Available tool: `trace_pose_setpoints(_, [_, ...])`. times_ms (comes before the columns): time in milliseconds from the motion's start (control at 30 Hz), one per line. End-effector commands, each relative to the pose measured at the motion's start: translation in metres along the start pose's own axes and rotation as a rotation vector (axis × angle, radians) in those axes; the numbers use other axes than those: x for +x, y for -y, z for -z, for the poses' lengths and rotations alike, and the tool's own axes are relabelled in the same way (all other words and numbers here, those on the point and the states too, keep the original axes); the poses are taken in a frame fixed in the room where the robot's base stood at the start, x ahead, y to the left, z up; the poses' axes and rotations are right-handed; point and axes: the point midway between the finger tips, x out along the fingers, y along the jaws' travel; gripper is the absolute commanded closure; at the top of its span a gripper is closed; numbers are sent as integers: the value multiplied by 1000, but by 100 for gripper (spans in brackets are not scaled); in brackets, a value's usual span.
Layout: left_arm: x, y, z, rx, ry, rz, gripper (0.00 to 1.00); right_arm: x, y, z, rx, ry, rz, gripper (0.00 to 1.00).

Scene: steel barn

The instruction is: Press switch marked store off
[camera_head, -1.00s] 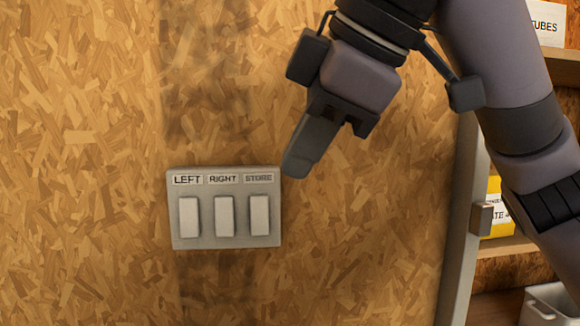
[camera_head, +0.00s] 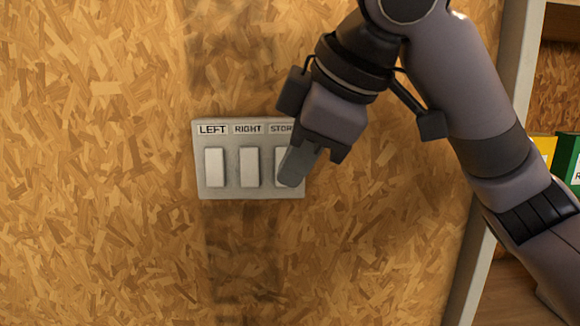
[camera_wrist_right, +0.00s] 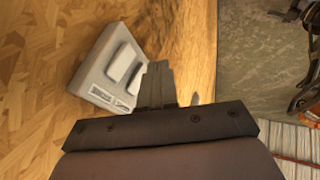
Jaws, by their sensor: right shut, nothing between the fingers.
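A grey switch panel (camera_head: 231,194) on the chipboard wall has three white rockers in a row, labelled LEFT, RIGHT and STORE. The left rocker (camera_head: 215,167) and right rocker (camera_head: 250,167) are in full view. The store rocker (camera_head: 280,164) is partly covered by my right gripper (camera_head: 290,180), which is shut and empty, its tip over that rocker's lower part. I cannot tell whether it touches. My left gripper is not in view.
The chipboard wall (camera_head: 90,230) around the panel is bare. At the right, beyond a pale upright post (camera_head: 468,265), are shelves with a yellow item (camera_head: 545,148) and a green one (camera_head: 567,158).

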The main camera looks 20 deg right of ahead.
Motion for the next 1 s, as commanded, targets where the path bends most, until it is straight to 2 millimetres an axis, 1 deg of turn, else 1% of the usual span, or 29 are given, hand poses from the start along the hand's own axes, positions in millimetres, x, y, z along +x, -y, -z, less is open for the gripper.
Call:
trace_pose_setpoints(33, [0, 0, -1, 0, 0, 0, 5, 10, 1, 0, -2, 0, 5, 100])
trace_pose_setpoints(100, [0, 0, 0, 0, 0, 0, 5, 18, -1, 0, 2, 0, 4, 100])
trace_pose_setpoints(200, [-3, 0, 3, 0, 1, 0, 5, 25, -17, -1, 4, 0, 2, 100])
trace_pose_setpoints(333, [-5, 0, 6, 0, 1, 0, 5, 32, -28, -2, 3, 0, 1, 100])
trace_pose_setpoints(500, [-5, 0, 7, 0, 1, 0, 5, 37, -33, -2, 1, 0, 0, 100])
trace_pose_setpoints(833, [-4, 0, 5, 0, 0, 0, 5, 38, -33, -3, -3, -2, -8, 100])
trace_pose_setpoints(1000, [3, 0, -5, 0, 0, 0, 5, 44, -34, -5, -40, -20, -110, 100])
